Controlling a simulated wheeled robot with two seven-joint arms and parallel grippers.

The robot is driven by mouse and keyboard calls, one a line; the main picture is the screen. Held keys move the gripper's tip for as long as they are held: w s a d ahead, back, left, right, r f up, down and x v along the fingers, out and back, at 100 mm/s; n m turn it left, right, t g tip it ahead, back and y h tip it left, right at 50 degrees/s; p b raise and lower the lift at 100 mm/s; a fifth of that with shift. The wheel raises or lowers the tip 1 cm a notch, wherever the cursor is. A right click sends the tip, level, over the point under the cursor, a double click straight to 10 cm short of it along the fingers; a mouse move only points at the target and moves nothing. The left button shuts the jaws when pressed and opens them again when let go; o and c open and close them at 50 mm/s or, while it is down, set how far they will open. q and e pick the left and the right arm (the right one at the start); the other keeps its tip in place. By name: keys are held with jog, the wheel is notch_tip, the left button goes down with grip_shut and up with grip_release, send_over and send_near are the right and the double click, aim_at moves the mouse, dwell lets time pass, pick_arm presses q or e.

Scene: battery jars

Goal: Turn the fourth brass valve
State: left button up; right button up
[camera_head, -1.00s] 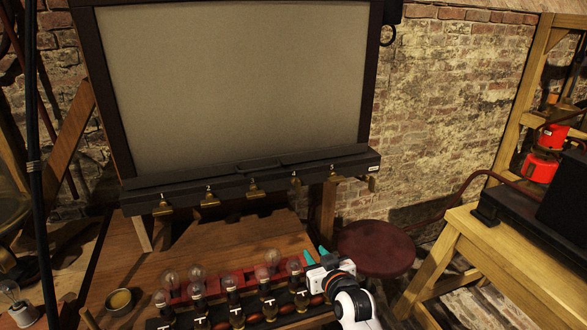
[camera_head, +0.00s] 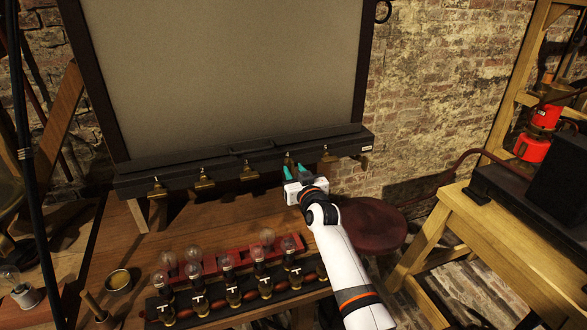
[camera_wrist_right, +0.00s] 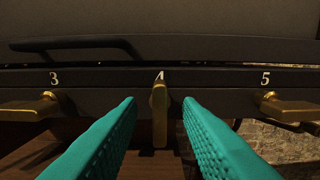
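The fourth brass valve (camera_wrist_right: 159,112) is under the number 4 in the right wrist view, its handle upright in the picture. In the head view it (camera_head: 289,160) is partly hidden at my gripper. My right gripper (camera_head: 293,168) is open. Its teal fingers (camera_wrist_right: 160,125) stand on either side of the valve, with gaps to both sides of the handle. The third valve (camera_wrist_right: 35,106) and the fifth valve (camera_wrist_right: 290,107) flank it at the picture's sides. The first valve (camera_head: 157,190) and second valve (camera_head: 204,181) are farther left. My left gripper is not in view.
The valves sit on a dark rail (camera_head: 225,172) below a large grey panel (camera_head: 220,75). A red stool (camera_head: 365,230) and a bench (camera_head: 450,215) are to the right.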

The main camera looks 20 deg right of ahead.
jog(key=shift+w, duration=0.75)
grip_shut()
